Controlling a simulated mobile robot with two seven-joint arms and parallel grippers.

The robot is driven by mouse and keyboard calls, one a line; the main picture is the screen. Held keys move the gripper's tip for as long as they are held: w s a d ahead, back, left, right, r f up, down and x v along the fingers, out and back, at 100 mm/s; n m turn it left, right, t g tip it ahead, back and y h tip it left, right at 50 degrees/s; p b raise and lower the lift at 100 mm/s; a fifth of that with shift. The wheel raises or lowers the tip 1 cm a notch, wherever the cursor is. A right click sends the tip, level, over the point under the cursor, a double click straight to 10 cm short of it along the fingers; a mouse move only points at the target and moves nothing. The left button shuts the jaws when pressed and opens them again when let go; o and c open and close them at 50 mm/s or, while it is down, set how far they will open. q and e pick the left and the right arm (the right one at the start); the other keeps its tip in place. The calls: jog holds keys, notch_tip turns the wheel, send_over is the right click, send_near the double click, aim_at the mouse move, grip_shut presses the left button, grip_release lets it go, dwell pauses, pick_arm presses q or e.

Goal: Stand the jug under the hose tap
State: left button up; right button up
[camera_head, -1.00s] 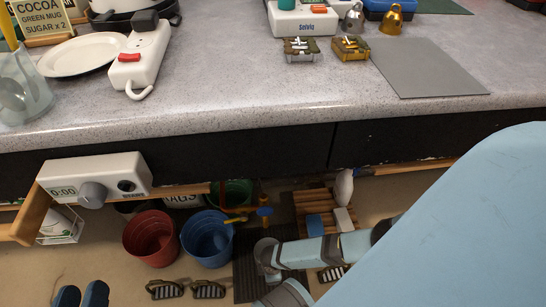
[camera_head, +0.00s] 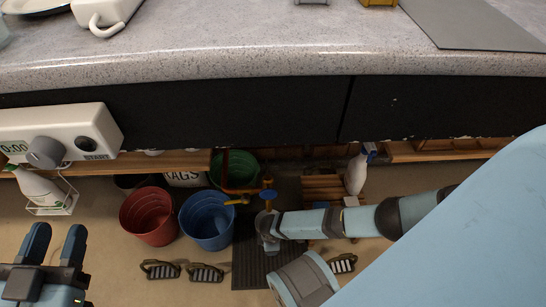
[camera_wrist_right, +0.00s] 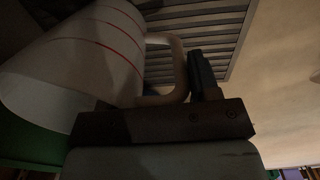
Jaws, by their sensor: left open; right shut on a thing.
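The jug (camera_wrist_right: 85,52) is white with red lines and lies tilted in the right wrist view, its pale handle (camera_wrist_right: 178,62) on the side by my fingers. My right gripper (camera_wrist_right: 190,76) is shut on this handle; one dark finger shows beside it. In the head view my right arm hides that gripper, and I cannot make out the jug. The hose tap (camera_head: 240,200), brass with a blue handle, is low under the counter, on a copper-coloured pipe. My left gripper (camera_head: 54,240) is open and empty at the lower left.
A red bucket (camera_head: 150,216) and a blue bucket (camera_head: 208,222) stand left of the tap, a green one (camera_head: 236,168) behind. A dark slatted grate (camera_head: 250,265) lies on the floor, with brushes (camera_head: 206,273) nearby. A spray bottle (camera_head: 357,174) stands right. The counter (camera_head: 270,60) overhangs.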

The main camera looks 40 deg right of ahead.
jog(key=o, duration=1.1)
jog(key=shift+f, duration=0.1)
notch_tip(320, 180, up, 3)
jog(key=shift+f+p, duration=0.2)
jog(key=shift+p, duration=0.65)
notch_tip(320, 180, up, 8)
jog(key=p, duration=0.5)
jog(key=shift+s+r, duration=0.1)
jog(key=shift+r, duration=0.1)
pick_arm(q)
jog(key=shift+s+d+r+n+g+y, duration=0.15)
jog(key=shift+s+d+n+g, duration=0.15)
jog(key=shift+s+n, duration=0.3)
jog(key=shift+s+d+n+g+y, duration=0.2)
jog(key=shift+s+d+n+g, duration=0.15)
jog(key=shift+n, duration=0.45)
jog(key=shift+s+d+r+n+g+y, duration=0.15)
jog(key=shift+s+d+n+g, duration=0.15)
jog(key=shift+s+n, duration=0.35)
pick_arm(e)
jog(key=shift+r, duration=0.7)
pick_arm(q)
jog(key=shift+w+f, duration=0.1)
jog(key=shift+f, duration=0.05)
pick_arm(e)
jog(key=shift+a, duration=0.1)
